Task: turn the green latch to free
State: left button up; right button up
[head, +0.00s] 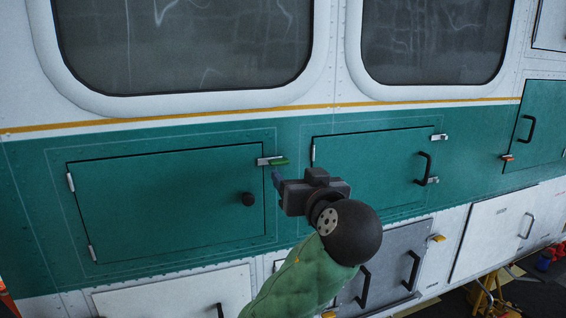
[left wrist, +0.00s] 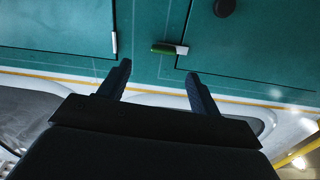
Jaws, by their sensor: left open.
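The green latch (head: 279,161) sits at the upper right corner of the left teal door (head: 160,205), lying about level across the door's edge. It also shows in the left wrist view (left wrist: 164,48), with a pale metal end beside its green part. My left gripper (head: 276,178) is just below and right of the latch in the head view, apart from it. In the left wrist view its two fingers (left wrist: 158,80) are spread, with nothing between them, and the latch lies beyond their tips. My right gripper is not in view.
The left door has a round black knob (head: 248,199). A second teal door (head: 375,170) with a black handle (head: 425,168) stands to the right, with silver latches (head: 439,137) on its right edge. Windows (head: 185,45) lie above. White and grey panels (head: 500,225) lie below.

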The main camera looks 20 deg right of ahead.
aim_at(281, 163)
pick_arm(q)
jog(key=shift+n+y, duration=0.3)
jog(key=shift+n, duration=0.3)
jog(key=w+p, duration=0.1)
jog(key=w, duration=0.1)
jog(key=w+p, duration=0.3)
jog(key=w, duration=0.1)
jog(key=shift+w+a+r, duration=0.2)
jog(key=shift+w+a, duration=0.15)
jog(key=shift+w+f+p, duration=0.15)
jog(key=shift+w+p, duration=0.3)
jog(key=shift+w, duration=0.15)
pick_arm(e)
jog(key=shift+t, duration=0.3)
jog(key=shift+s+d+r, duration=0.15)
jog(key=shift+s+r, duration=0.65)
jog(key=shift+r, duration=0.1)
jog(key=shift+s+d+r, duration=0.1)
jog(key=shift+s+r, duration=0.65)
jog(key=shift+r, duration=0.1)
pick_arm(q)
jog(key=c, duration=1)
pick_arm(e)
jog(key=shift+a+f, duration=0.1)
